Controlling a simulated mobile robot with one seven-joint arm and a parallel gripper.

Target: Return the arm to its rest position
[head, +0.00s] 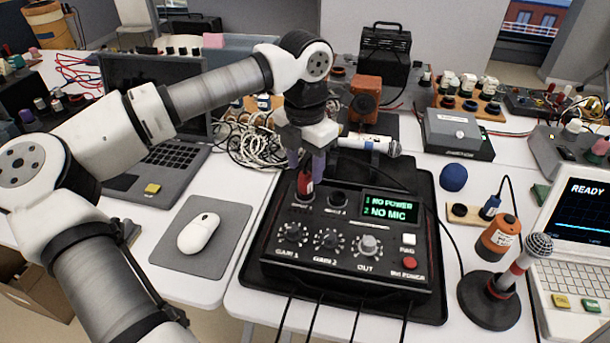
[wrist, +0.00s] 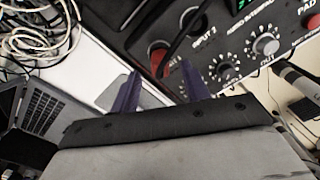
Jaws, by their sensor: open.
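My gripper (head: 306,160) is above the back left of the black mixer box (head: 345,275). Its two purple fingers are apart, and they also show in the wrist view (wrist: 158,88). A red plug (head: 305,184) stands in the box's left input socket, just below and between the fingertips in the head view. In the wrist view the red plug (wrist: 160,58) shows beyond and between the fingers; I cannot tell whether they touch it. The right input socket (head: 338,199) looks empty. The box's screen (head: 391,208) reads "1 NO POWER" and "2 NO MIC".
The box sits on a black tray (head: 424,312). A microphone (head: 370,144) lies behind it. A mouse (head: 199,233) and laptop (head: 170,160) are left, under my arm. A microphone on a stand (head: 490,300), an orange cylinder (head: 497,238) and a "READY" screen (head: 583,215) are right. Loose cables (head: 245,140) lie behind.

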